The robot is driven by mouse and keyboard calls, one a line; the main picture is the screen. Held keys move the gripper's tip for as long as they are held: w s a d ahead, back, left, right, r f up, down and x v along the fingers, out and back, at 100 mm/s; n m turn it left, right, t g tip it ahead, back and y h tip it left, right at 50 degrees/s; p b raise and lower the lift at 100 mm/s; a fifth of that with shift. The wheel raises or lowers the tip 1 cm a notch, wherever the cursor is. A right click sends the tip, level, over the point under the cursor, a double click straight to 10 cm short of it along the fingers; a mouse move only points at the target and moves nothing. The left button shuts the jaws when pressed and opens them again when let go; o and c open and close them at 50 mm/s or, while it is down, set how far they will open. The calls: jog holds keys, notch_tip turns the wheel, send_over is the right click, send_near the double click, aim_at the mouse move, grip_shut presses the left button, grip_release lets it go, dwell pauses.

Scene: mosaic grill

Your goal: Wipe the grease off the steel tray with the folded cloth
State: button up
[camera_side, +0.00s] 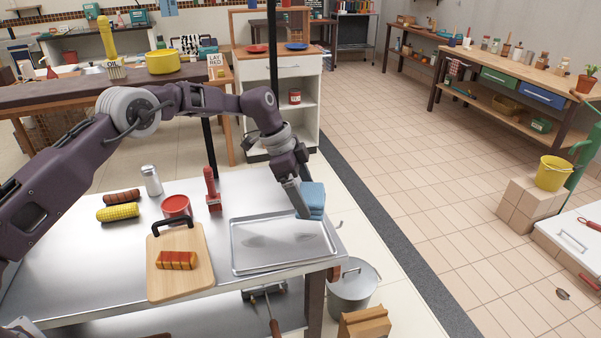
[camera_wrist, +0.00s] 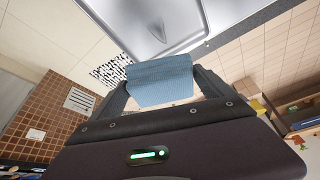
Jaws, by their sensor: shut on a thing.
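The steel tray (camera_side: 236,262) lies flat at the right end of the metal table, with dull grey grease smears (camera_side: 262,240) on its floor. The folded blue cloth (camera_side: 314,195) is at the tray's far right corner, held between the fingers of my gripper (camera_side: 303,207). I cannot tell whether the cloth touches the tray or hangs just above it. In the wrist view the cloth (camera_wrist: 160,80) sits between both fingers, and the tray (camera_wrist: 205,22) shows beyond it with a grey smear. The gripper hides part of the cloth in the side view.
A wooden board (camera_side: 187,282) with a sliced red piece of food lies left of the tray. Corn (camera_side: 118,212) and a sausage (camera_side: 122,196) lie further left.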

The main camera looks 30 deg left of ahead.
jog(key=shift+f, duration=5.4)
jog(key=shift+s+a+f, duration=0.15)
jog(key=shift+a+f, duration=0.1)
jog(key=shift+a, duration=0.05)
jog(key=shift+s+a, duration=2.1)
jog(key=shift+a, duration=0.3)
jog(key=shift+s+a, duration=2.1)
jog(key=shift+a, duration=0.3)
jog(key=shift+w+d, duration=1.4)
jog(key=shift+d, duration=0.25)
jog(key=shift+w+d, duration=1.45)
jog(key=shift+d, duration=0.2)
jog(key=shift+w+d, duration=1.4)
jog(key=shift+d, duration=0.25)
jog(key=shift+w+d+r, duration=0.1)
jog(key=shift+w+d, duration=0.05)
jog(key=shift+d, duration=0.05)
jog(key=shift+a+r, duration=0.1)
jog(key=shift+r, duration=3.8)
